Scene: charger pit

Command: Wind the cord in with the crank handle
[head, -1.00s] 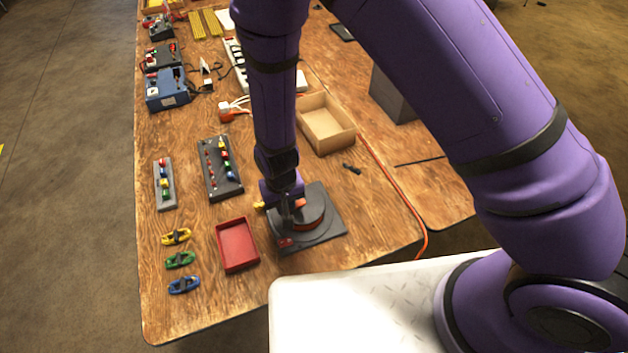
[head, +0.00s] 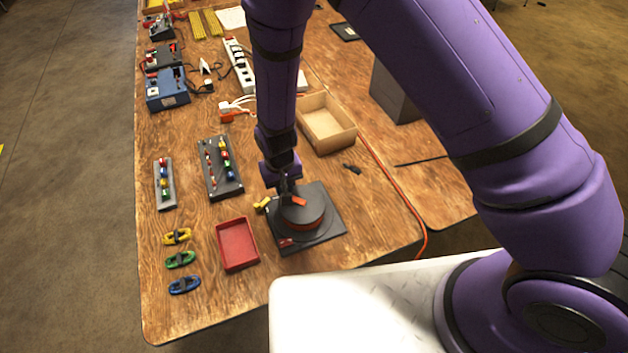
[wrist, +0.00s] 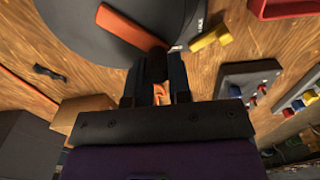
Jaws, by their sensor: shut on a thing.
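The cord reel (head: 308,222) is a round black drum with an orange-red band, on a dark square base plate (head: 332,226). My gripper (head: 284,196) is at the far left side of the drum, pointing down. In the wrist view its fingers (wrist: 157,80) are closed around the dark crank handle (wrist: 155,62) at the drum's edge; the fingers hide part of it. An orange bar (wrist: 209,33) lies on the drum beside the handle. A yellow piece (head: 262,203) lies just left of the base plate. The wound cord's end is not clear.
A red tray (head: 256,262) is close to the left of the base plate, with yellow, green and blue cord winders (head: 180,260) beyond. Dark and grey connector boards (head: 231,188) stand behind. A wooden box (head: 347,139) is at the back. An orange cable (head: 397,188) runs along the right.

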